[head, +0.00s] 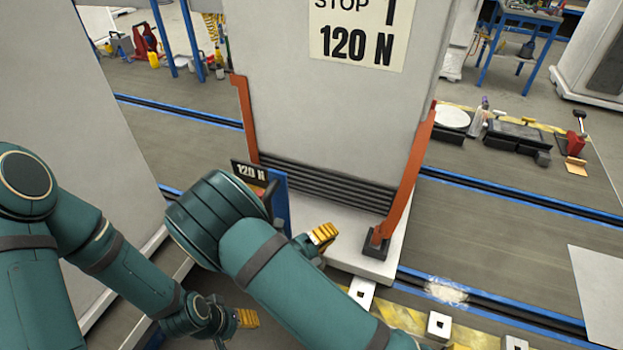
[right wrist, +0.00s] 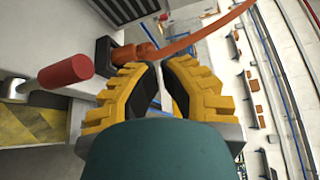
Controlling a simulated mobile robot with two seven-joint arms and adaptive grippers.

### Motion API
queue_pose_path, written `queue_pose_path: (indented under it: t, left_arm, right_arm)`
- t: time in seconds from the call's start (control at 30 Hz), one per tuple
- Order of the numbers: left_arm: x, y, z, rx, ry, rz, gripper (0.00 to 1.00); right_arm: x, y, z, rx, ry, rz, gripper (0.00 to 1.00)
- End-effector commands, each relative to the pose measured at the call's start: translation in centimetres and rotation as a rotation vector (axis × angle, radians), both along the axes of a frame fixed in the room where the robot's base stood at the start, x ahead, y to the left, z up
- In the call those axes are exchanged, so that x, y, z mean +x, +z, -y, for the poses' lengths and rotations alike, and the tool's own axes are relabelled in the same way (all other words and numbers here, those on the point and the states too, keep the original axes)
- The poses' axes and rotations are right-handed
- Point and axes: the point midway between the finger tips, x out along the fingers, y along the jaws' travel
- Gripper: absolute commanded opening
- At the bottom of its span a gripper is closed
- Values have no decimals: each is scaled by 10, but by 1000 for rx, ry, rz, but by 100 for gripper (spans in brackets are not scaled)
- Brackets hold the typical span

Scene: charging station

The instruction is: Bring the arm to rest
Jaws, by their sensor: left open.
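My left gripper (head: 247,318) is at the lower left of the head view, low beside the station, with yellow finger pads. It is open, with nothing visible in it. My right arm (head: 285,280) crosses the lower middle. My right gripper (head: 323,236) is in front of the station's pale base. The tips look close to an orange bar (right wrist: 185,46) with a black foot, but contact cannot be told.
The grey charging station (head: 330,110) stands ahead, with an orange bar (head: 408,175) at its right side. A small "120 N" sign (head: 252,172) is left of it. A red cylinder (right wrist: 66,72) shows in the right wrist view. Floor to the right (head: 500,235) is mostly clear.

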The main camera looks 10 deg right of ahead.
Motion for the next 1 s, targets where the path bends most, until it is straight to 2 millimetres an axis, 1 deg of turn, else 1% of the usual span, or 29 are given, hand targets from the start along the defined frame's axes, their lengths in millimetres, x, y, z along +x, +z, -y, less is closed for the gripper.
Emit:
queue_pose_path:
  t: [0.13,0.2,0.27,0.37,0.4,0.47,0.5,0.57,0.6,0.67,0.7,0.73,0.77,0.8,0.87,0.9,0.97,1.0]
  left_arm:
    - [0,0,0,0,0,0,52]
    - [0,0,0,0,0,0,52]
    - [0,0,0,0,0,0,52]
    - [0,0,0,0,0,0,52]
    - [0,0,0,0,0,0,52]
    - [0,0,0,0,0,0,52]
    - [0,0,0,0,0,0,52]
    - [0,0,0,0,0,0,52]
    - [0,0,0,0,0,0,52]
    - [0,0,0,0,0,0,52]
    - [0,0,0,0,0,0,52]
    - [0,0,0,0,0,0,52]
    - [0,0,0,0,0,0,52]
    - [0,0,0,0,0,0,52]
    - [0,0,0,0,0,0,52]
    - [0,0,0,0,0,0,52]
    - [0,0,0,0,0,0,52]
    - [0,0,0,0,0,0,52]
  right_arm:
    - [-1,-2,1,8,-7,0,0]
    - [-8,-8,7,46,-40,-2,0]
    - [-19,-20,16,115,-99,3,0]
    - [-55,-52,33,310,-290,35,0]
    - [-76,-67,38,410,-404,62,0]
    - [-111,-90,38,572,-613,128,0]
    - [-133,-103,33,673,-764,184,0]
    - [-161,-117,21,802,-1000,286,0]
    - [-176,-124,9,875,-1161,364,0]
    - [-193,-129,-10,960,-1407,496,0]
    - [-199,-131,-23,1002,-1574,592,0]
    - [-202,-130,-32,1026,-1700,670,0]
    - [-203,-129,-41,1040,-1825,751,0]
    - [-202,-126,-51,1047,-1992,865,0]
    - [-195,-121,-62,1033,-2230,1044,0]
    - [-189,-116,-66,1008,-2376,1164,0]
    - [-179,-110,-67,955,-2566,1336,0]
    - [-172,-105,-66,-895,2621,-1414,0]
